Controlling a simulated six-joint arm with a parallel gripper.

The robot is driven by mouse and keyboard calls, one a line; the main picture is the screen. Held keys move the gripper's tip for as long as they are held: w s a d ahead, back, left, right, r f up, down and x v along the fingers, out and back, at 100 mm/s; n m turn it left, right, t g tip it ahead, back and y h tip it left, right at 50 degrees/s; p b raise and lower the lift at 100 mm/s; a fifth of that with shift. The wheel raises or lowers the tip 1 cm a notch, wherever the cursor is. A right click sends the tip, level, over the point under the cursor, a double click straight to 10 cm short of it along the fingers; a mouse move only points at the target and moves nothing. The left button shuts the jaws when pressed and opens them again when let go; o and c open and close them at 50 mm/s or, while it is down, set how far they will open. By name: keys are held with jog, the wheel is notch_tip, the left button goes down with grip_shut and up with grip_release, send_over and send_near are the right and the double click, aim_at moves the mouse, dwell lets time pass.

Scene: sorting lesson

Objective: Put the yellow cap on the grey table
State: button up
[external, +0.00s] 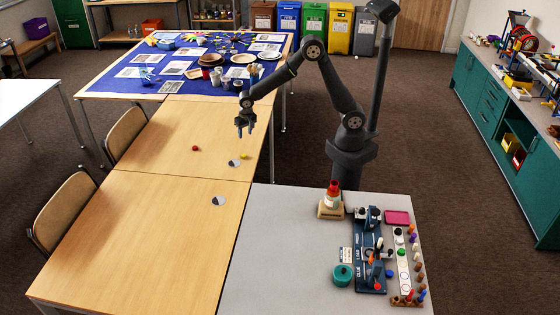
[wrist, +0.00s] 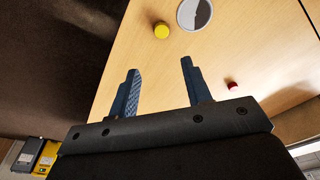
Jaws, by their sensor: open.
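The small yellow cap (external: 245,155) lies on the wooden table, close beside a round disc (external: 234,163). The wrist view also shows the yellow cap (wrist: 161,30) and, to its right, the disc (wrist: 195,14). My gripper (external: 245,131) is above the wooden table, near the cap and apart from it. In the wrist view its two fingers (wrist: 160,85) are spread with nothing between them. The grey table (external: 275,235) stands at the front, against the right side of the wooden tables.
A red cap (external: 195,148) lies left of the yellow one on the wooden table (external: 150,150). A second disc (external: 219,201) lies nearer the front. A stacking toy (external: 332,200), a blue stand (external: 370,250) and several pegs crowd the grey table's right side; its left part is clear.

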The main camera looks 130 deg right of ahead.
jog(key=shift+o, duration=0.7)
jog(key=shift+a+r, duration=0.2)
jog(key=shift+r, duration=0.85)
